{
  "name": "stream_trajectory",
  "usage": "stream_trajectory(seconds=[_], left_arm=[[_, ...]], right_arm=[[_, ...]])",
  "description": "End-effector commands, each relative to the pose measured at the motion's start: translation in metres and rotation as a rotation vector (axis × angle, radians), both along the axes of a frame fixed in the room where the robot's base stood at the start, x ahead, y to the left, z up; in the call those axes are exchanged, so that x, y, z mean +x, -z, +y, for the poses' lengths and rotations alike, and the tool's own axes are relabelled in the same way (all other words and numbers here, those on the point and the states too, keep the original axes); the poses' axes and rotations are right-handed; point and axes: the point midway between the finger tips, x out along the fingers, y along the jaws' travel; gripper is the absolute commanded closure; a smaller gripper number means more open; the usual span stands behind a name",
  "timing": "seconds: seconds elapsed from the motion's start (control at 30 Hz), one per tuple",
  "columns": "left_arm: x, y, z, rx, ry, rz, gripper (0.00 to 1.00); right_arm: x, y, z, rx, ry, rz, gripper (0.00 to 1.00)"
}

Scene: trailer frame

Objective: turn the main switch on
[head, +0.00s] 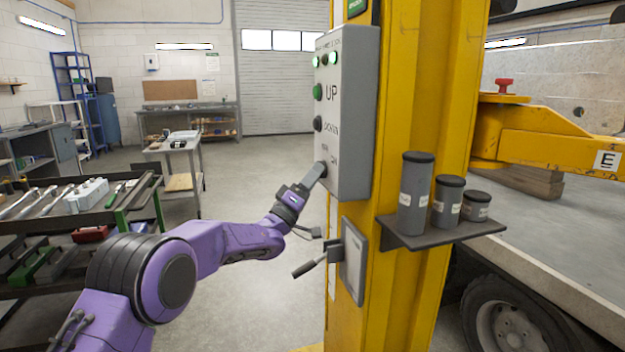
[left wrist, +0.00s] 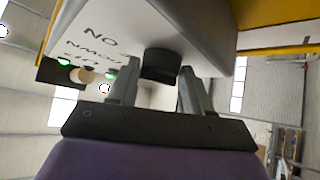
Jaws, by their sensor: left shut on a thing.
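A grey control box (head: 352,120) is fixed to the yellow column (head: 405,95). Its front carries small lights at the top, a green UP button (head: 318,92), a dark DOWN button (head: 318,123) and faint lettering near the bottom that seems to include ON. My left gripper (head: 320,171) reaches the lower front of the box. In the left wrist view, a black switch knob (left wrist: 161,64) sits between the fingers of the left gripper (left wrist: 158,78), which is shut on it. In the head view the fingers hide the knob. My right gripper is not in view.
A plate with a dark lever (head: 310,264) juts from the column below the box. A shelf (head: 450,232) with three dark cylinders is on the right. A tool cart (head: 75,220) stands at left. The floor between is open.

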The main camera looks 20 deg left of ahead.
Motion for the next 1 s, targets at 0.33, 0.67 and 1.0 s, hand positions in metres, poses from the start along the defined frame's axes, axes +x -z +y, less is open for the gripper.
stream_trajectory(seconds=[0.33, 0.67, 1.0], left_arm=[[0.0, 0.001, 0.0, -0.001, 0.0, 0.001, 0.29], [-0.04, 0.036, 0.02, -0.001, -0.001, 0.004, 0.29], [-0.077, 0.062, 0.037, -0.001, 0.001, 0.003, 0.29]], right_arm=[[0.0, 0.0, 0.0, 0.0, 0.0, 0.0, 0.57], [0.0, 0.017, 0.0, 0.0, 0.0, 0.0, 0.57], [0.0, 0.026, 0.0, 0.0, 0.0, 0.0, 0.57]])
